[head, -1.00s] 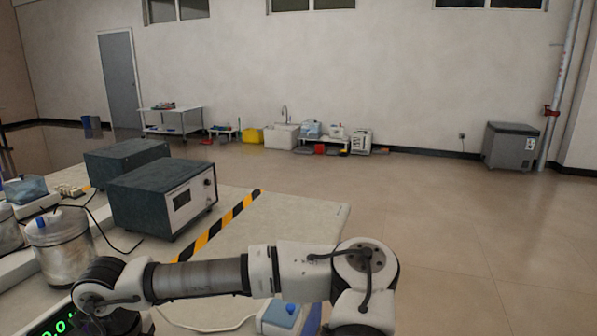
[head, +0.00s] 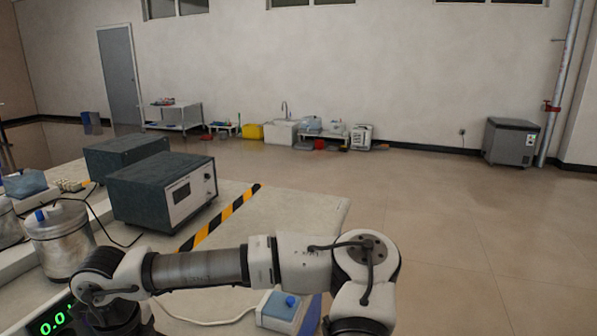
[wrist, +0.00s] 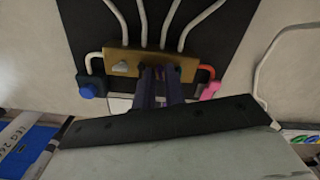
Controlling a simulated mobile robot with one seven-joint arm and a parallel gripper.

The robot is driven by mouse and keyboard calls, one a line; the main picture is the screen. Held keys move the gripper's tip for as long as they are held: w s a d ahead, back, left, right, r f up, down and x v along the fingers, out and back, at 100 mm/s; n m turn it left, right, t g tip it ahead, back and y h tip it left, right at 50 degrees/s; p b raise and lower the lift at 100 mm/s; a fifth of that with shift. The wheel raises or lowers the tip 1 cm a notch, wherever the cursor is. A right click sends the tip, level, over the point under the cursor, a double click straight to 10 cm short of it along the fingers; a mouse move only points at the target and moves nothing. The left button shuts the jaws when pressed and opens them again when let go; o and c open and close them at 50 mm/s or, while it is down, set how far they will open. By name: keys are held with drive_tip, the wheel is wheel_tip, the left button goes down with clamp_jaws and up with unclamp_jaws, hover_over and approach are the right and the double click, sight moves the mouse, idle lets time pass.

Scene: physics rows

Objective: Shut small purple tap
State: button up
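In the wrist view, a brass-coloured block (wrist: 118,62) with several pale hoses lies on a black panel. A blue knob (wrist: 88,90) is at its left end and a pink knob (wrist: 210,91) at its right end. My gripper (wrist: 159,75) reaches over the middle of the block, its dark fingers pointing at it. Something purple shows between and along the fingers; I cannot separate a small purple tap from the fingers, nor tell whether they touch it. The gripper and the block are not visible in the head view, where only my arm shows.
In the head view, a bench (head: 312,212) holds two dark instrument boxes, the nearer one (head: 165,190) behind my arm. Open floor lies to the right.

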clamp_jaws()
drive_tip(key=shift+f+b, duration=0.15)
drive_tip(key=shift+b, duration=0.15)
drive_tip(key=shift+f+m+b, duration=0.1)
drive_tip(key=shift+m+b, duration=0.35)
drive_tip(key=shift+m, duration=0.05)
drive_tip(key=shift+r+m, duration=0.25)
drive_tip(key=shift+m, duration=0.25)
drive_tip(key=shift+f+m+b, duration=0.25)
drive_tip(key=shift+m+b, duration=0.25)
drive_tip(key=shift+b, duration=0.35)
drive_tip(key=shift+r+m, duration=0.1)
drive_tip(key=shift+m, duration=0.2)
unclamp_jaws()
drive_tip(key=shift+r, duration=0.15)
drive_tip(key=shift+r, duration=0.1)
